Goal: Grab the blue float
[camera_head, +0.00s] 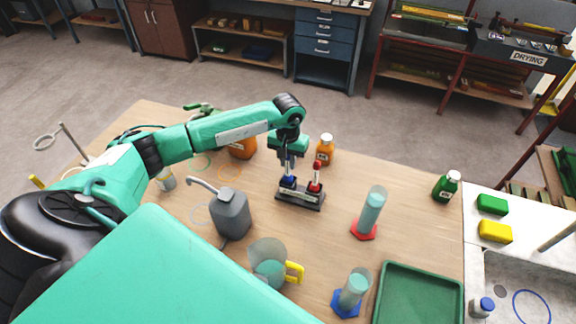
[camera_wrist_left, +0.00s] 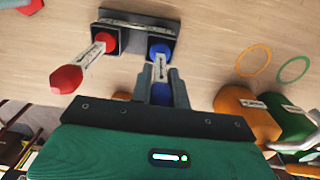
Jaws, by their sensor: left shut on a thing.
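The blue float (camera_head: 288,182) stands in the left slot of a small dark holder (camera_head: 300,201) on the wooden table. My left gripper (camera_head: 287,164) points down over it, its fingers closed around its upper end. In the left wrist view the blue float (camera_wrist_left: 160,51) has a white labelled stem, and its blue lower end sits in a square socket of the holder (camera_wrist_left: 138,22). The left gripper's fingers (camera_wrist_left: 160,90) are on both sides of its top. A red float (camera_head: 315,180) stands in the other slot, also seen in the left wrist view (camera_wrist_left: 68,78). My right gripper is not in view.
Close by are an orange bottle (camera_head: 325,151), a grey jug (camera_head: 232,213) and a cylinder on a red base (camera_head: 372,212). A beaker (camera_head: 267,258), a blue-based cylinder (camera_head: 353,291) and a green tray (camera_head: 419,298) are nearer. Bare table lies right of the holder.

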